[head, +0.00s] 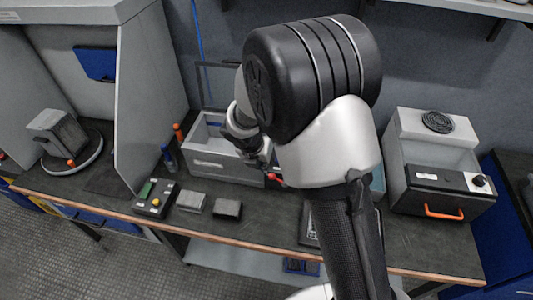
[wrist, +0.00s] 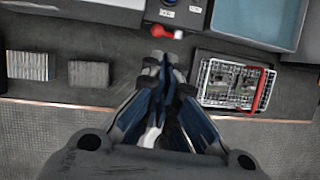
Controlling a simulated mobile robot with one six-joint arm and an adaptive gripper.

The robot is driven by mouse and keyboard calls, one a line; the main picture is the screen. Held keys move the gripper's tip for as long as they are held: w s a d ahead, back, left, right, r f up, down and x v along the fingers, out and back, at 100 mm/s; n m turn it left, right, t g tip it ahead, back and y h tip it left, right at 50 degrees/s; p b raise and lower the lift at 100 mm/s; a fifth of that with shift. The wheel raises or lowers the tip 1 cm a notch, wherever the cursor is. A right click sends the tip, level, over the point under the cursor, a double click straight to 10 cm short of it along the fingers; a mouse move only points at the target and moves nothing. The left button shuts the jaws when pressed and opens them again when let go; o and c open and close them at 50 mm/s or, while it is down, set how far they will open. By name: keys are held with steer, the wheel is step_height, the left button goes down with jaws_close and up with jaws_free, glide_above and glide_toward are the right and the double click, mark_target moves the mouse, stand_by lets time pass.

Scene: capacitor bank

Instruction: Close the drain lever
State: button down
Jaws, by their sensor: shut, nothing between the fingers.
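The drain lever (wrist: 164,32) is a small lever with a red handle and a whitish end at its right. It sticks out at the front of a grey unit with a dark panel (wrist: 176,12). My gripper (wrist: 165,62) is shut and empty, with its fingertips just below the lever in the wrist view and a gap between them in the picture. In the head view a bit of the red lever (head: 275,178) shows beside my arm. My gripper (head: 256,157) is partly hidden there. The height between fingertips and lever is hard to tell.
A wire basket with a red handle (wrist: 262,90) lies right of my gripper on the dark bench. Two grey blocks (wrist: 88,74) lie to the left. A control box with a yellow button (head: 156,199) and a grey machine with an orange handle (head: 443,212) stand on the bench.

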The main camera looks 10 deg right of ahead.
steer(key=f, duration=0.2)
steer(key=b, duration=0.6)
glide_toward(279, 180)
steer(key=shift+n, duration=0.4)
steer(key=f, duration=0.1)
steer(key=w+a+f, duration=0.1)
steer(key=f, duration=0.2)
steer(key=shift+w+a+f, duration=0.2)
steer(key=shift+w+a, duration=0.05)
steer(key=shift+w, duration=0.1)
steer(key=shift+a, duration=0.15)
steer(key=shift+a+f+h+p, duration=0.15)
steer(key=shift+f+h+p, duration=0.05)
steer(key=shift+h+p, duration=0.15)
